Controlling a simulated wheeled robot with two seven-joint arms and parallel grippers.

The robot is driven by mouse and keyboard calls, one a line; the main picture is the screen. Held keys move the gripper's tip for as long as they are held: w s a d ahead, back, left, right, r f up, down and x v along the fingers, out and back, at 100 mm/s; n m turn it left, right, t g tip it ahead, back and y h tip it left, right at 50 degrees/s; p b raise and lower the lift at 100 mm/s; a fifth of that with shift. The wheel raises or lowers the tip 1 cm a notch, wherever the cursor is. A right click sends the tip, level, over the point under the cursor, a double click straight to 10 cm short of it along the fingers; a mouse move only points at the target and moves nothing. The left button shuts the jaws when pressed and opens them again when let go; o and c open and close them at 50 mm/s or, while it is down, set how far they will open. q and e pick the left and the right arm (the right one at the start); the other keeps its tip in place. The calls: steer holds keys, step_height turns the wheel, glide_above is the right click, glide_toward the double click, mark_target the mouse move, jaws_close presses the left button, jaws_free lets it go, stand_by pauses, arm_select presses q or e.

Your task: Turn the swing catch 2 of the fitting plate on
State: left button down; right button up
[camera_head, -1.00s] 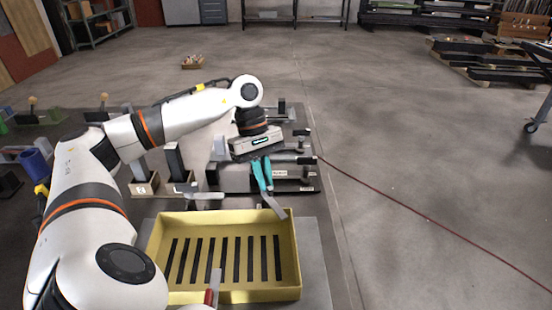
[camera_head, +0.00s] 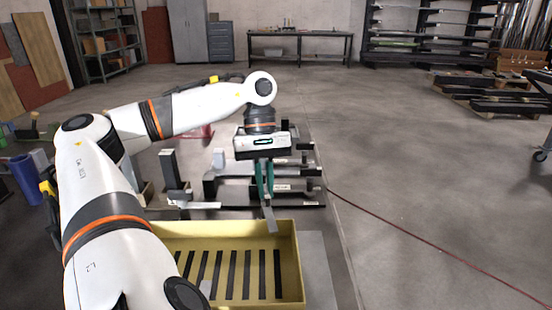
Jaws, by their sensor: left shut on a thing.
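My left gripper (camera_head: 264,190) comes down with its teal fingers shut on a grey flat bar (camera_head: 268,217). The bar hangs below the fingertips, in front of the far wall of the yellow tray. Behind and beside the gripper are dark fittings with pale labels (camera_head: 284,187) and light bars, at the right edge of the table. I cannot tell which of them is the fitting plate or swing catch 2, as the gripper covers part of them. My right gripper is not in view.
A yellow tray (camera_head: 300,262) with dark slots stands in front. A dark upright block (camera_head: 168,166) and a light handle (camera_head: 196,205) are left of the fittings. A blue cup (camera_head: 28,176) is far left. A red cable lies on the open floor at right.

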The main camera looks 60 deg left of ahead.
arm_select(q)
steer(key=shift+m, duration=0.3)
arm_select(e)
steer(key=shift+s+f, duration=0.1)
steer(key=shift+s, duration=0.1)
arm_select(q)
steer(key=shift+m+g+p, duration=0.3)
steer(key=shift+m, duration=0.2)
steer(key=shift+m+y, duration=0.3)
steer(key=shift+m, duration=0.1)
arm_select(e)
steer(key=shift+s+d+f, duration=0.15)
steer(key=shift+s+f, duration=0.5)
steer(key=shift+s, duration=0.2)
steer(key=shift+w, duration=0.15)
arm_select(q)
steer(key=c, duration=1.5)
jaws_free()
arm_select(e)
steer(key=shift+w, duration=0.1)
